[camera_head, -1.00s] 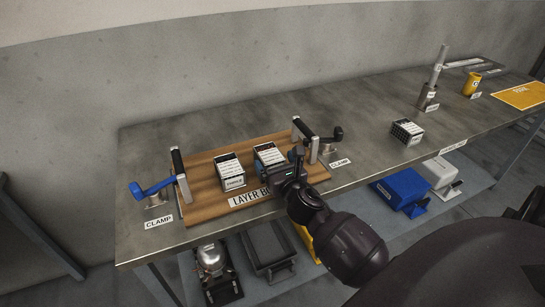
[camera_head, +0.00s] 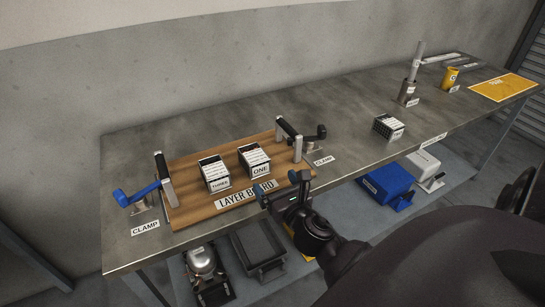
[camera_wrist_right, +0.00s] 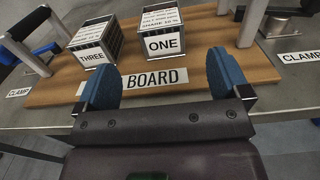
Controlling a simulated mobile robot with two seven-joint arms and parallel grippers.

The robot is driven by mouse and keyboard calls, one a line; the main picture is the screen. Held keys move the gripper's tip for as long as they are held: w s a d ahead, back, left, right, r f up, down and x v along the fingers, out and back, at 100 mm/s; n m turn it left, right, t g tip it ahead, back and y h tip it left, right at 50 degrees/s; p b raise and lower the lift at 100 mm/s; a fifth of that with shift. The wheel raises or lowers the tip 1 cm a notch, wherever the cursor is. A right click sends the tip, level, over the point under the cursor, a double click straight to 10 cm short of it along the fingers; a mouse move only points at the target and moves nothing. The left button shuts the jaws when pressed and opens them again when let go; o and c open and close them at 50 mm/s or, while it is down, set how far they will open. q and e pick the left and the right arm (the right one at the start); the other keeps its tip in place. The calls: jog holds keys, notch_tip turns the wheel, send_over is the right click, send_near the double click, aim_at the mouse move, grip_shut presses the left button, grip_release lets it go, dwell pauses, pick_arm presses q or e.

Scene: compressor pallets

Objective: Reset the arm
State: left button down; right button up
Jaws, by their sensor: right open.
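My right gripper (camera_head: 278,191) is open and empty in front of the layer board's front edge. In the right wrist view its two blue pads (camera_wrist_right: 165,82) stand wide apart with nothing between them. My left gripper is not in view.
A blue-handled clamp (camera_head: 137,196) stands at the board's left end, a black-handled clamp (camera_head: 305,137) at its right. Bins sit on the lower shelf.

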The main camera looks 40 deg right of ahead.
jog(key=shift+s+d+f+m+g+h, duration=0.2)
jog(key=shift+s+m+g+h, duration=0.15)
jog(key=shift+m, duration=0.45)
jog(key=s+f+m+g+h, duration=0.1)
jog(key=s+f+m+g, duration=0.25)
jog(key=s+m, duration=0.4)
jog(key=s+f+m+g, duration=0.2)
jog(key=s+m+g, duration=0.25)
jog(key=m, duration=0.65)
jog(key=s+a+f+m+g+y, duration=0.1)
jog(key=s+a+m+g+y, duration=0.2)
jog(key=s+m, duration=0.35)
jog(key=s+a+f+m+g+y, duration=0.1)
jog(key=s+a+m+g+y, duration=0.1)
jog(key=s+a+m+g, duration=0.45)
jog(key=w+d+f+t+p, duration=0.1)
jog(key=w+f+t, duration=0.4)
jog(key=t, duration=0.6)
jog(key=shift+w+f+n+t+y+p, duration=0.35)
jog(key=shift+w+f+n+p, duration=0.1)
jog(key=shift+w, duration=0.85)
